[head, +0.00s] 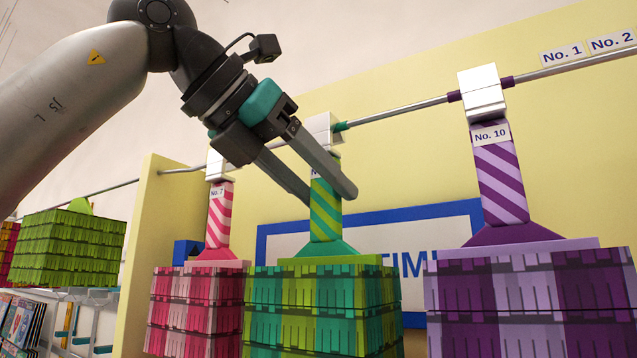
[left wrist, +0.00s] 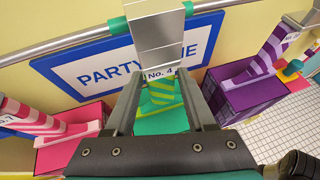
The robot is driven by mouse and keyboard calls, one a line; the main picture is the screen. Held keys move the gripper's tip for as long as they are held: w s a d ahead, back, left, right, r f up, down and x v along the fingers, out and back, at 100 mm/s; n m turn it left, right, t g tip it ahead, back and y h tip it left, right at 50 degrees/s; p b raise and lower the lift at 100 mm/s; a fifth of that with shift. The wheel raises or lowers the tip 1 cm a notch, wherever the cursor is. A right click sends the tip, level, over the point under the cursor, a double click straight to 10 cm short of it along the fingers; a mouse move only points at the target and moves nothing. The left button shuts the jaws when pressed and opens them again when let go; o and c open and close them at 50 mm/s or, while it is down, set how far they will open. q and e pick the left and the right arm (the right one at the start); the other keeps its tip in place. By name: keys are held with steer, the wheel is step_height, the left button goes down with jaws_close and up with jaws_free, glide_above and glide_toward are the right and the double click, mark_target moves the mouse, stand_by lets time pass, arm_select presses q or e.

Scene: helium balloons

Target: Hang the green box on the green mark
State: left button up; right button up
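The green box (head: 325,305), striped in lime and teal, hangs upright under a striped green strap (head: 327,210). Its white hook block (head: 322,127) is at the metal rod. The green mark (head: 340,127) is a sleeve on the rod right beside the block; it also shows in the left wrist view (left wrist: 188,8). My left gripper (head: 330,197) is open, with its fingers on either side of the strap, below the hook. In the left wrist view the strap (left wrist: 161,93), tagged No. 4, stands between the fingers with small gaps. My right gripper is out of view.
A pink box (head: 197,310) hangs close on the left and a purple box (head: 530,300) on the right. A lime box (head: 70,248) hangs farther left. A blue-framed sign (head: 405,212) is on the yellow wall behind.

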arm_select(q)
steer(key=o, duration=0.3)
steer(key=v, duration=1.5)
steer(key=shift+b, duration=0.4)
